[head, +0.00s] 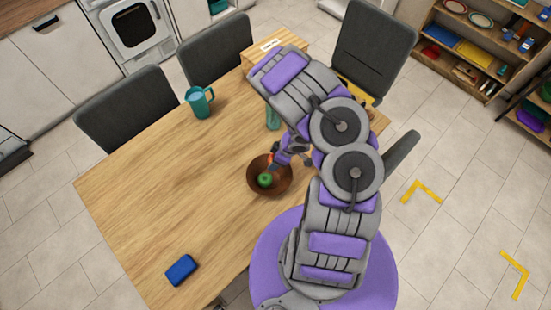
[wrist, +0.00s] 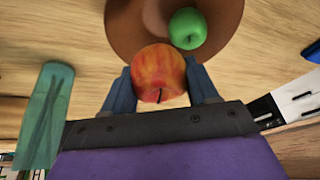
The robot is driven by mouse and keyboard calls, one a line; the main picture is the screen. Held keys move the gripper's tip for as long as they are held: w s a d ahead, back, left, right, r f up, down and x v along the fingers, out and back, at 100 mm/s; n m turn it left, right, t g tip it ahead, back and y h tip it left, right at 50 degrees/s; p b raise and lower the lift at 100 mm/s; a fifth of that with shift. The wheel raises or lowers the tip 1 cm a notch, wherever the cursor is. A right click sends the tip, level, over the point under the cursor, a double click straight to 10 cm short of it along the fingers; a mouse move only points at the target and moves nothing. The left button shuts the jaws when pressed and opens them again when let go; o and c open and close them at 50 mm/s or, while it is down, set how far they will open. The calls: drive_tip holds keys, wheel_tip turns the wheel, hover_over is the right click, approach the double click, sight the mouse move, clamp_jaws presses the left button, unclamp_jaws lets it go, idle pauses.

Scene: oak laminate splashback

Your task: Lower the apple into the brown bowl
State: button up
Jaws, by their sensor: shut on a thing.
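A red-orange apple (wrist: 158,75) is held between the two fingers of my gripper (wrist: 160,88), which is shut on it. In the wrist view the apple overlaps the near edge of the brown bowl (wrist: 125,25); I cannot tell its height above the bowl. The bowl also shows in the head view (head: 283,185), on the wooden table. A green apple (head: 264,180) lies inside the bowl and also shows in the wrist view (wrist: 187,28). In the head view my arm hides most of the gripper, just beyond the bowl.
A teal mug (head: 200,103) stands toward the back of the table (head: 160,180). A blue block (head: 181,270) lies near the front edge. A teal-green object (wrist: 48,115) stands near my gripper. Dark chairs (head: 130,112) line the far side. The table's left half is mostly clear.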

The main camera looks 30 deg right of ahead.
drive_tip(key=shift+f, duration=0.1)
drive_tip(key=shift+f+b, duration=1.4)
drive_tip(key=shift+f, duration=0.9)
drive_tip(key=shift+f+b, duration=0.3)
drive_tip(key=shift+f, duration=0.1)
drive_tip(key=o, duration=1.2)
drive_tip(key=p+v, duration=0.2)
drive_tip(key=v, duration=1.5)
drive_tip(key=shift+d+r, duration=0.1)
drive_tip(key=shift+r, duration=0.05)
drive_tip(key=shift+d, duration=0.1)
